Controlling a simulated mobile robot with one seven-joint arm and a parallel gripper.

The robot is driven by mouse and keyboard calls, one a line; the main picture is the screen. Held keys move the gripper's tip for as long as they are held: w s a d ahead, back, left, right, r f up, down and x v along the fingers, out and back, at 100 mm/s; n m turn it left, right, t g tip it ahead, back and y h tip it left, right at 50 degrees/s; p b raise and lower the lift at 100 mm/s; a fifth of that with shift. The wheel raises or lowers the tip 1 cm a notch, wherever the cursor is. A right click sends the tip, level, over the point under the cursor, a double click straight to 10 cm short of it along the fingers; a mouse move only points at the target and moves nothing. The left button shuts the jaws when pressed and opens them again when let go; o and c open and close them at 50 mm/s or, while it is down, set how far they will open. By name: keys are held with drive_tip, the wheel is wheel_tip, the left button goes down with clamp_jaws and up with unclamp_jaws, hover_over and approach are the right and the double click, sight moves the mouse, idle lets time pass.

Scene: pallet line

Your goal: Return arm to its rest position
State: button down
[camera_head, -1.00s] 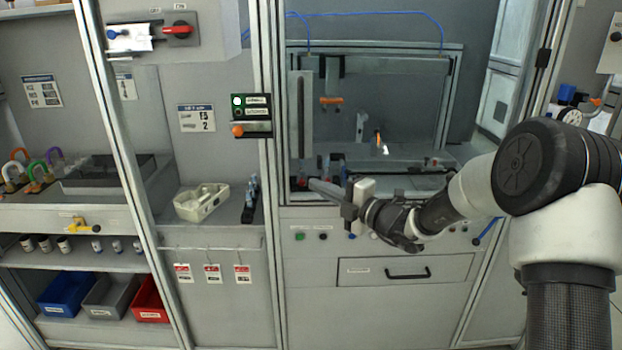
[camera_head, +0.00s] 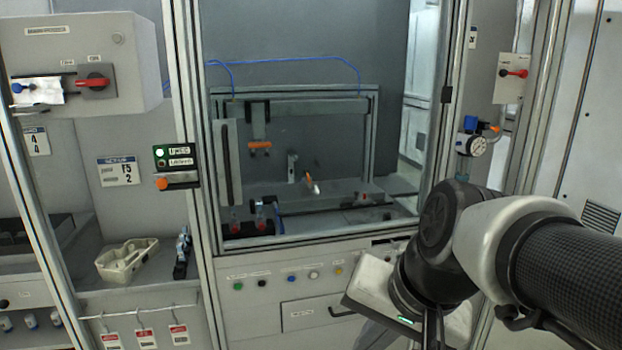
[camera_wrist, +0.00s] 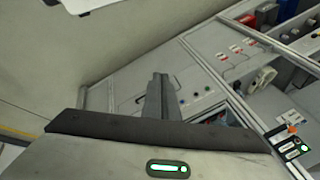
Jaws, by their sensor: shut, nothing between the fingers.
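My gripper shows in the wrist view (camera_wrist: 158,98), its two fingers together with nothing between them. It points toward the grey cabinet front and is apart from it. In the head view my arm is folded at the lower right, in front of the machine. My wrist housing hangs near the drawer there, and the fingertips are not clearly seen.
The machine opening (camera_head: 300,160) is behind my arm, with a row of buttons (camera_head: 291,278) and a drawer (camera_head: 318,312) below. A beige tray (camera_head: 127,260) sits on the shelf at left. A pressure gauge (camera_head: 470,145) and a red-handled switch (camera_head: 513,72) are at right.

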drive_tip(key=s+d+r+n+t+h, duration=0.1)
drive_tip(key=s+d+n+h, duration=0.2)
drive_tip(key=d+n, duration=0.3)
wheel_tip(320, 180, up, 16)
drive_tip(key=m+p, duration=0.1)
drive_tip(key=p, duration=1.5)
drive_tip(key=shift+r+m+y+p, duration=0.2)
drive_tip(key=shift+m+y+p, duration=0.1)
drive_tip(key=shift+p, duration=0.1)
